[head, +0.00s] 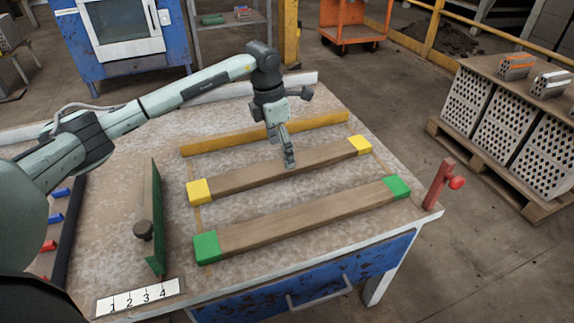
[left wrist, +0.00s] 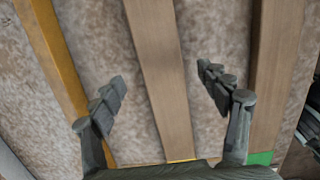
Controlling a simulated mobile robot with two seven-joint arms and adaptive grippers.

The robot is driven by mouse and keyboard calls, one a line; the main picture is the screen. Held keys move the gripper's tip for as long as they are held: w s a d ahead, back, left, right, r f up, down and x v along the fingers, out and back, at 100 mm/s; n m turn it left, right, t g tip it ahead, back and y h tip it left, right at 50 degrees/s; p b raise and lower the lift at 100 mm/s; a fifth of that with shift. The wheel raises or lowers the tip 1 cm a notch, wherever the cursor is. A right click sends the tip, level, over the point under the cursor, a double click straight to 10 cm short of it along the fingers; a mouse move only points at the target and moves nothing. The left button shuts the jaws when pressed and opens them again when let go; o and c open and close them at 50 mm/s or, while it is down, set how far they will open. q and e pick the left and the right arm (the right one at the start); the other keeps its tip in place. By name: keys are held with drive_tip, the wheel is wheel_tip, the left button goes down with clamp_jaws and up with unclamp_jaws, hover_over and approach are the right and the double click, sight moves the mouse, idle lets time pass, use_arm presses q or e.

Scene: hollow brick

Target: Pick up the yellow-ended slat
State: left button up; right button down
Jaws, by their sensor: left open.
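The yellow-ended slat (head: 240,178) lies on the table between a yellow strip and the green-ended slat (head: 300,220). It is brown wood with a yellow block at each end. My left gripper (head: 289,160) is over the middle of the yellow-ended slat. In the left wrist view, the left gripper (left wrist: 162,92) is open, with one finger on each side of the yellow-ended slat (left wrist: 163,80). The fingers are apart from the slat there, and nothing is between them but its brown middle. I cannot tell the exact height above it. My right gripper is not in view.
A yellow strip (head: 320,128) lies behind the slat. A green upright board (head: 153,215) stands at the left, and a red post with a knob (head: 437,185) at the right corner. A number plate (head: 138,297) lies at the front left. Stacked bricks (head: 500,120) stand on a pallet at the right.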

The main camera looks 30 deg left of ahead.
use_arm(q)
drive_tip(key=f, duration=0.4)
drive_tip(key=shift+w+d, duration=0.35)
drive_tip(key=shift+d, duration=0.05)
drive_tip(key=c, duration=1.5)
drive_tip(key=shift+c, duration=0.3)
drive_tip(key=shift+r, duration=0.15)
